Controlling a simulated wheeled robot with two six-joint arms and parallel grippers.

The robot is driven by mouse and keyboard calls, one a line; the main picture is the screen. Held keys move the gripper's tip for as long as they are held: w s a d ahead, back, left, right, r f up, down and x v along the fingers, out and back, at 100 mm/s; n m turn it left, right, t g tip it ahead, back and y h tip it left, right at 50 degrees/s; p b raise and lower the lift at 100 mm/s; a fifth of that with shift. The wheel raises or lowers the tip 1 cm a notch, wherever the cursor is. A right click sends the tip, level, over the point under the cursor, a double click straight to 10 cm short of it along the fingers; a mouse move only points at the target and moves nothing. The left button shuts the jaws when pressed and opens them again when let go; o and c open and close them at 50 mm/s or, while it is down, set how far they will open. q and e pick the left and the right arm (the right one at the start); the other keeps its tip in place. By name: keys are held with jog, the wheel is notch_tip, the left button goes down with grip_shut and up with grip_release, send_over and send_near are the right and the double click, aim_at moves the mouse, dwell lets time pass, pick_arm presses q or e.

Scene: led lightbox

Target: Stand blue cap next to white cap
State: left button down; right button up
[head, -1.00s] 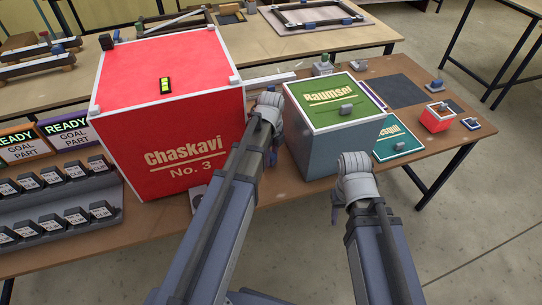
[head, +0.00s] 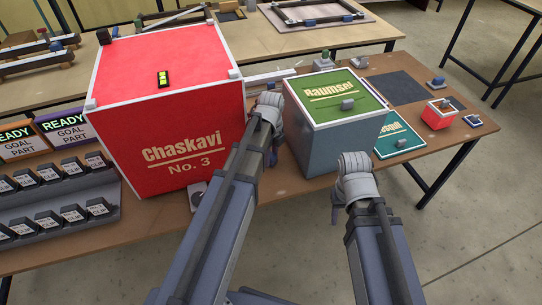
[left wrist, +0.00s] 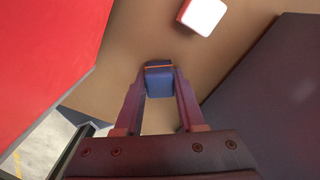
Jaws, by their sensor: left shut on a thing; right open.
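In the left wrist view my left gripper (left wrist: 160,80) is shut on the blue cap (left wrist: 159,82), holding it between its fingertips over the brown tabletop. A white cap (left wrist: 204,14) with a red side shows ahead and to the right, apart from the blue one. In the head view my left gripper (head: 272,157) reaches down between the red box and the green-topped box; its arm hides the blue cap. I cannot tell whether the blue cap touches the table. My right gripper (head: 336,208) is open and empty in front of the green-topped box.
The large red box (head: 175,130) stands left of my left gripper, and the green-topped box (head: 335,147) stands to the right, leaving a narrow gap. A rack of dark bins (head: 62,195) is at the left. Small parts and a dark mat (head: 397,88) lie at the right.

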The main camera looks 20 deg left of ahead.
pick_arm(q)
jog(key=shift+f, duration=0.4)
jog(key=shift+c, duration=2.1)
grip_release()
jog(key=shift+r, duration=0.1)
jog(key=shift+r, duration=0.1)
notch_tip(320, 180, up, 8)
jog(key=p, duration=0.7)
jog(key=shift+f, duration=0.2)
jog(key=s+d+r+n+p, duration=0.2)
jog(key=s+d+n, duration=0.5)
jog(key=n, duration=0.2)
jog(key=s+d+r+n+y+p, duration=0.1)
jog(key=s+d+r+n+p, duration=0.1)
jog(key=s+d+n, duration=0.5)
jog(key=shift+s+d+r+n+p, duration=0.25)
jog(key=shift+s+r+n+p, duration=0.15)
jog(key=shift+s+n+p, duration=0.45)
